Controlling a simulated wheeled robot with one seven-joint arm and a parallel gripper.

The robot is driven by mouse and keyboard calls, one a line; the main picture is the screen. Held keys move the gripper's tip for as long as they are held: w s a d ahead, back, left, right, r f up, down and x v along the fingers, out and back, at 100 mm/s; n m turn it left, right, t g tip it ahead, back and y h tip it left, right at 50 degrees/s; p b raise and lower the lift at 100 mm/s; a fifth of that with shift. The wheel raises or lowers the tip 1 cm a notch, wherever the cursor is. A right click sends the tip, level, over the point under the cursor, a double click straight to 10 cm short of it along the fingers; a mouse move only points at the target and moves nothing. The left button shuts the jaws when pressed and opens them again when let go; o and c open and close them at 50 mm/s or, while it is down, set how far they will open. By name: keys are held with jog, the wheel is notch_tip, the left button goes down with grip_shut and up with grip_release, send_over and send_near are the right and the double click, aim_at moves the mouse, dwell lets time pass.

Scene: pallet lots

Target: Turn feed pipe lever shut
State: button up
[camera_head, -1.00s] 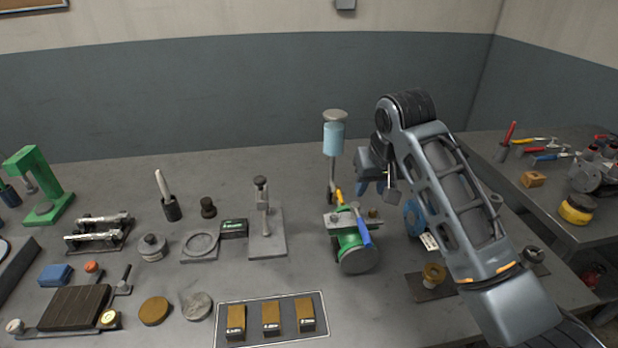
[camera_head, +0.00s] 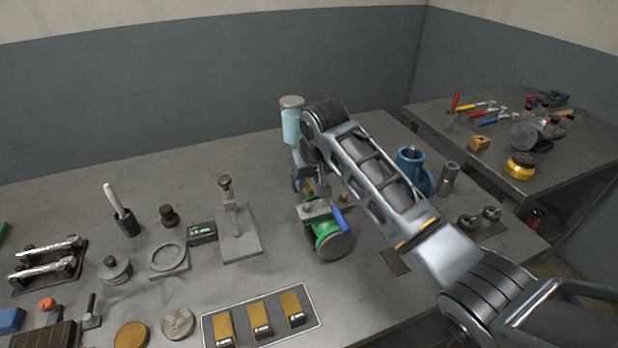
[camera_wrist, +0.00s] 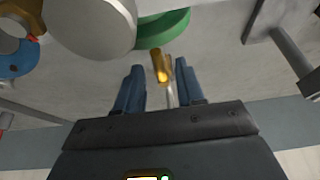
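The light-blue reservoir (camera_head: 291,127) with a grey cap stands at the back of the bench, above the green machine (camera_head: 326,236). Its feed pipe is mostly hidden behind my arm in the head view. A small yellow lever (camera_wrist: 160,68) shows in the wrist view, with a thin pale rod below it. My gripper (camera_wrist: 159,76) is open, its blue fingers on either side of the yellow lever with gaps visible. Contact cannot be seen. In the head view my gripper (camera_head: 303,180) is beside the pipe, partly hidden by my arm. The green machine also has a blue handle (camera_head: 345,220).
A grey stand (camera_head: 238,240) is left of the green machine. A tray (camera_head: 262,340) with several brown blocks lies in front. A blue fitting (camera_head: 413,170) stands right, behind my arm. The second table (camera_head: 580,150) holds tools and a yellow-black roll (camera_head: 520,166).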

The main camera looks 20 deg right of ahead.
grip_shut()
dwell(0.4)
jog(key=shift+w+a+f+m+g+h+b, duration=0.1)
jog(key=shift+w+a+m+g+h+b, duration=0.95)
jog(key=shift+m, duration=1.75)
jog(key=shift+w+a+m+g+h+b, duration=0.35)
jog(key=shift+m+b, duration=1.4)
jog(key=shift+m, duration=1.05)
jog(key=shift+w+a+f+m+g+h+b, duration=0.1)
jog(key=shift+w+a+m+g+h+b, duration=0.55)
jog(key=shift+m+b, duration=1.45)
jog(key=shift+r+m+p, duration=0.1)
jog(key=shift+m+p, duration=0.5)
jog(key=shift+m, duration=0.1)
